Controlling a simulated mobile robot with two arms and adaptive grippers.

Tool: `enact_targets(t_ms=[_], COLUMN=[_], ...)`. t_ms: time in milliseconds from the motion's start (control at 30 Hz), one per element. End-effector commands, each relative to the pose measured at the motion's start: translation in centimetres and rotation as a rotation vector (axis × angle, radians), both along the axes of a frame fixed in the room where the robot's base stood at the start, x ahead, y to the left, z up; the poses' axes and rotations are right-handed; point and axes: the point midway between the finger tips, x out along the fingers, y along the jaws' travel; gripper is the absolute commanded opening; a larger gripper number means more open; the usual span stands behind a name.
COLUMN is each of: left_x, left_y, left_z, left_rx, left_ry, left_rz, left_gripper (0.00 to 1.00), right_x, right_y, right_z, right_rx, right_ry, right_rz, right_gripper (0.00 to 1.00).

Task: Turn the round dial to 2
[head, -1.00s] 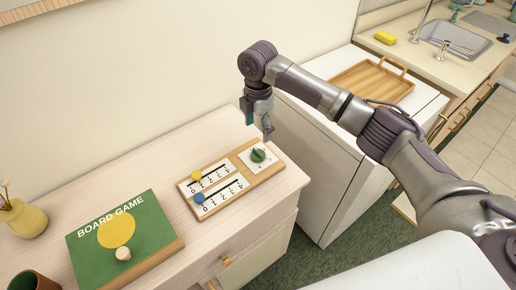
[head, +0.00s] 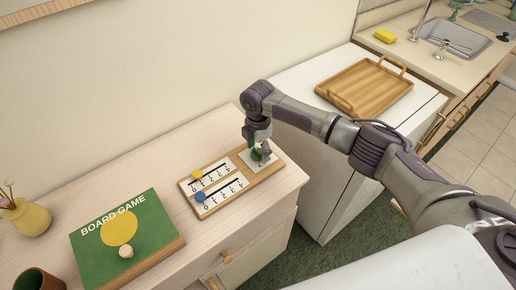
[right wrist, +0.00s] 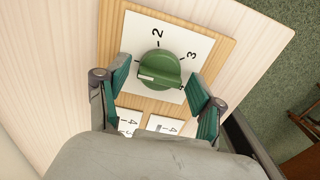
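The round dial (right wrist: 160,66) is a green knob on a white card at one end of the wooden board (head: 228,189). In the right wrist view, its white mark points left, away from the 2 above it and the 3 at upper right. My right gripper (head: 259,152) is over the dial in the head view and partly hides it. In the right wrist view, my right gripper (right wrist: 158,76) is open, with one finger on each side of the dial. Contact with the knob cannot be told. My left gripper is not in view.
The board also bears a yellow slider (head: 195,174) and a blue slider (head: 199,197). A green board game box (head: 150,221) and a yellow vase (head: 27,216) stand to the left. A wooden tray (head: 365,88) lies on the white cabinet at right.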

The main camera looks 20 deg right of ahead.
Motion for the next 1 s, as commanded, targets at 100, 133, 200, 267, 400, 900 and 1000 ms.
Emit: enact_targets(t_ms=[100, 133, 200, 267, 400, 900, 1000], left_x=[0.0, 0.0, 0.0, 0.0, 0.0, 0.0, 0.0], left_y=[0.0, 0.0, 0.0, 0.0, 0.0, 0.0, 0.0], left_z=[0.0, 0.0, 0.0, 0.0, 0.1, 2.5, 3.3], left_rx=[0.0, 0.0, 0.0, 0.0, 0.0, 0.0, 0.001], left_ry=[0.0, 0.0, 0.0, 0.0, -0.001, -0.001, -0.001], left_rz=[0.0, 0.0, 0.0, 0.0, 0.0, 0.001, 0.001], left_gripper=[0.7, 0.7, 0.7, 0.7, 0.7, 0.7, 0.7], right_x=[0.0, 0.0, 0.0, 0.0, 0.0, 0.0, -0.1], right_y=[0.0, 0.0, 0.0, 0.0, 0.0, 0.0, 0.1], right_z=[0.0, 0.0, 0.0, 0.0, 0.1, 0.4, 0.4], right_rx=[0.0, 0.0, 0.0, 0.0, 0.0, 0.0, 0.001], right_ry=[0.0, 0.0, 0.0, 0.0, 0.0, 0.002, 0.002], right_rz=[0.0, 0.0, 0.0, 0.0, -0.004, -0.246, -0.338], right_gripper=[0.42, 0.37, 0.25, 0.15, 0.13, 0.13, 0.13])
